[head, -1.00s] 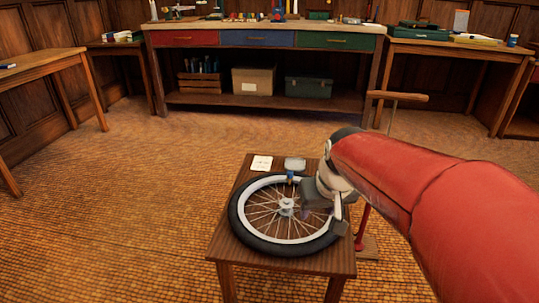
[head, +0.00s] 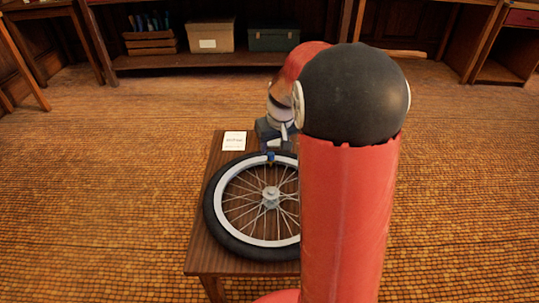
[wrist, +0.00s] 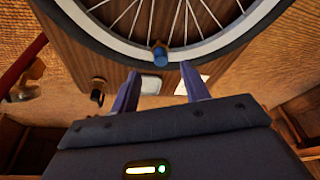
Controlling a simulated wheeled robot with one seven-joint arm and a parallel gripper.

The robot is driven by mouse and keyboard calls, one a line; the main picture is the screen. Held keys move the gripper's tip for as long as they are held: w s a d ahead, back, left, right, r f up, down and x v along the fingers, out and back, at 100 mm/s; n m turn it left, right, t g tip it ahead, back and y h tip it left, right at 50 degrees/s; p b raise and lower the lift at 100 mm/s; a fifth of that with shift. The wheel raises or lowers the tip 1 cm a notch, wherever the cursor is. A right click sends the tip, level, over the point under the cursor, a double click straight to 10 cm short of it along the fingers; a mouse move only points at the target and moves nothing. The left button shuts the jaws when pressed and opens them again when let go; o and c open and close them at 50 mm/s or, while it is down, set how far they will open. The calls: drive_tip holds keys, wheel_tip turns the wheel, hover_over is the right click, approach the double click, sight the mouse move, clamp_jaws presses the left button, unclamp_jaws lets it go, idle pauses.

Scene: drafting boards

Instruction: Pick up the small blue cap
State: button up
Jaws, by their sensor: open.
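The small blue cap (head: 270,156) sits at the inner edge of the wheel's rim, on the side away from me. In the wrist view the blue cap (wrist: 160,58) is on a short brownish stem, just beyond and between my fingertips. The bicycle wheel (head: 212,215) lies flat on a small wooden table (head: 200,258). My gripper (wrist: 160,84) is open and apart from the cap, with nothing held between its fingers. In the head view my gripper (head: 277,133) is at the far side of the wheel; its fingertips are partly hidden.
A white card (head: 234,141) lies on the table left of my gripper. A pale dish (wrist: 151,83) shows between my fingers in the wrist view, near a small dark, brass-coloured item (wrist: 97,90). My arm hides the wheel's right part.

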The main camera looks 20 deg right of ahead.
sight(271, 153)
drive_tip(key=x, duration=0.4)
drive_tip(key=shift+w+a+f, duration=0.1)
drive_tip(key=shift+f, duration=0.15)
drive_tip(key=shift+c, duration=0.4)
clamp_jaws()
